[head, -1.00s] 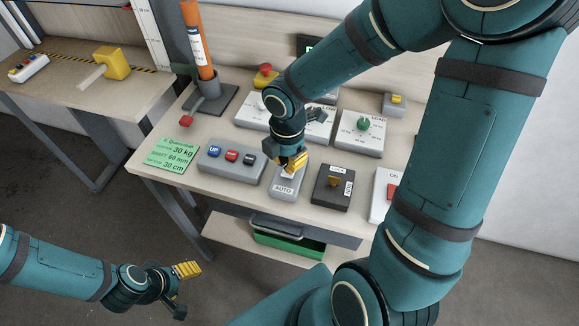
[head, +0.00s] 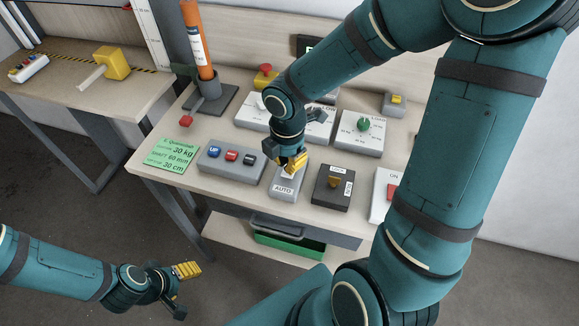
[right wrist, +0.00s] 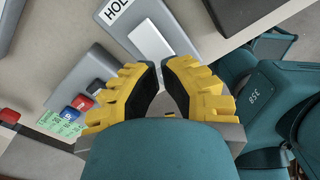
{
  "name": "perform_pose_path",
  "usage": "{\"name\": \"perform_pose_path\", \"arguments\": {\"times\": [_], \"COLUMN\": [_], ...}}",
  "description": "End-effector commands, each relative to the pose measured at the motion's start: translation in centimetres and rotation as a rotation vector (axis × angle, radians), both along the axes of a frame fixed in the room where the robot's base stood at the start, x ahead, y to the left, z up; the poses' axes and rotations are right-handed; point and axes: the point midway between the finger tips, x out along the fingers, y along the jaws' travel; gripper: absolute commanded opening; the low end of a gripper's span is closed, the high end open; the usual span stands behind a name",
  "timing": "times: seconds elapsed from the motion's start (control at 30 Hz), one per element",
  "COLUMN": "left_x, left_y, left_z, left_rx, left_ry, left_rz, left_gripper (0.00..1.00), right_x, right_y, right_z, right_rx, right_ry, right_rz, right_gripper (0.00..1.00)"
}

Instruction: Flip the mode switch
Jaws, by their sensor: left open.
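The mode switch is a light grey box (head: 285,190) near the front middle of the bench, with an AUTO label on its near end. In the right wrist view its white rocker (right wrist: 150,40) lies just beyond my fingertips, beside a partly cut-off label starting HOL. My right gripper (head: 293,164) is over the far part of this box and hides part of it. Its yellow fingertips (right wrist: 160,68) are together with nothing between them; I cannot tell whether they touch the rocker. My left gripper (head: 186,289) is open and empty, low in front of the bench.
A grey box with UP and other buttons (head: 230,160) stands left of the switch. Boxes with dials (head: 361,134) stand behind. A green tray (head: 290,245) sits below the bench top.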

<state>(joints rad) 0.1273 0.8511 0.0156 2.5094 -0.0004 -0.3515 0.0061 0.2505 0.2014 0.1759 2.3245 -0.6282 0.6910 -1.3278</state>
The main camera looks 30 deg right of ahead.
Motion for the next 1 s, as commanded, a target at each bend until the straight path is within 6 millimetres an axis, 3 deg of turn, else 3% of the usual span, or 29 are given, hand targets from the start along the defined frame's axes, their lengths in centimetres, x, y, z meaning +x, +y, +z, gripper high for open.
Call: {"name": "perform_pose_path", "arguments": {"times": [1.0], "left_x": [0.0], "left_y": [0.0], "left_z": [-1.1], "left_rx": [0.0], "left_ry": [0.0], "left_rz": [0.0], "left_gripper": [0.62], "right_x": [0.0], "right_y": [0.0], "right_z": [-1.4], "right_rx": [0.0], "right_ry": [0.001], "right_rz": [0.0], "right_gripper": [0.0]}}
